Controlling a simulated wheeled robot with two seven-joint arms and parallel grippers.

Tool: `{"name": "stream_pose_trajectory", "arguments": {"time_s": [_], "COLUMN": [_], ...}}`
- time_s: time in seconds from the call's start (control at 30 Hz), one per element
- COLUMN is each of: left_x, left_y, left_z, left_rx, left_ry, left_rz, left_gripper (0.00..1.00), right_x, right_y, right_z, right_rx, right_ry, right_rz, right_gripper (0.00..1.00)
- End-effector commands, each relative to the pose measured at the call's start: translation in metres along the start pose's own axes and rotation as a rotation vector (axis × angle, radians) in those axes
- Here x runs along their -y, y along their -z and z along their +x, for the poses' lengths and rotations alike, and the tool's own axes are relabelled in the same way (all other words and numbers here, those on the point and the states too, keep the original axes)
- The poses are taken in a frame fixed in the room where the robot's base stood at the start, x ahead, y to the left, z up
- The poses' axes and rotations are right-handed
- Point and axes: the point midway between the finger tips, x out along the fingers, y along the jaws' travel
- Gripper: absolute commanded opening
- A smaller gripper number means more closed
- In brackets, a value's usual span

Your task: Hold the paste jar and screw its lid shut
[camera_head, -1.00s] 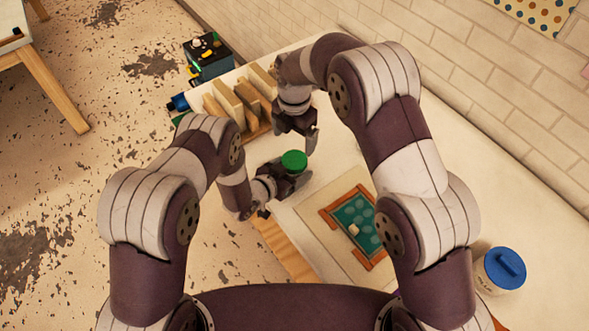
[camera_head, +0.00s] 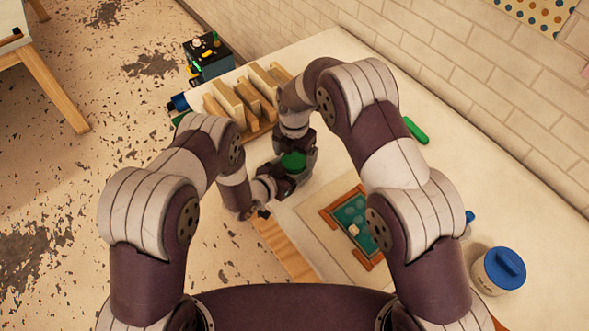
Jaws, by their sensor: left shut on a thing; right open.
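The paste jar's green lid (camera_head: 293,162) shows between my two grippers above the table. The jar body under it is mostly hidden by my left gripper (camera_head: 283,182), which is shut on the jar and holds it from the left. My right gripper (camera_head: 298,153) is open and points down, with its fingers around or just beside the green lid. I cannot tell whether the fingers touch the lid. How the lid sits on the jar is hidden.
A wooden rack (camera_head: 238,104) stands behind the grippers. A framed green board (camera_head: 354,218) lies on the table to their right. A white jar with a blue lid (camera_head: 499,269) stands at the right front. A green object (camera_head: 416,130) lies near the wall.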

Motion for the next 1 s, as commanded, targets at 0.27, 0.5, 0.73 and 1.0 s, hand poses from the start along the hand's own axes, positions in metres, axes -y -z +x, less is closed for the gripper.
{"name": "stream_pose_trajectory", "arguments": {"time_s": [0.27,0.5,0.73,1.0], "left_x": [0.0001,0.0,0.0,0.0], "left_y": [0.0002,0.0001,0.0001,0.0], "left_z": [0.0001,0.0,0.0,0.0], "left_rx": [0.0,0.0,0.0,0.0], "left_ry": [0.0,0.0,0.0,0.0], "left_rz": [0.0,0.0,0.0,0.0], "left_gripper": [0.0,0.0,0.0,0.0], "right_x": [-0.0001,0.0,-0.0001,-0.0003], "right_y": [-0.0001,0.0,0.0,0.0001], "right_z": [0.006,0.0058,0.0059,0.0062], "right_rx": [0.001,0.0,0.0,0.0], "right_ry": [-0.001,-0.001,-0.001,0.0], "right_rz": [0.0,0.0,0.142,0.804], "right_gripper": [0.92,0.47,0.34,0.34]}}
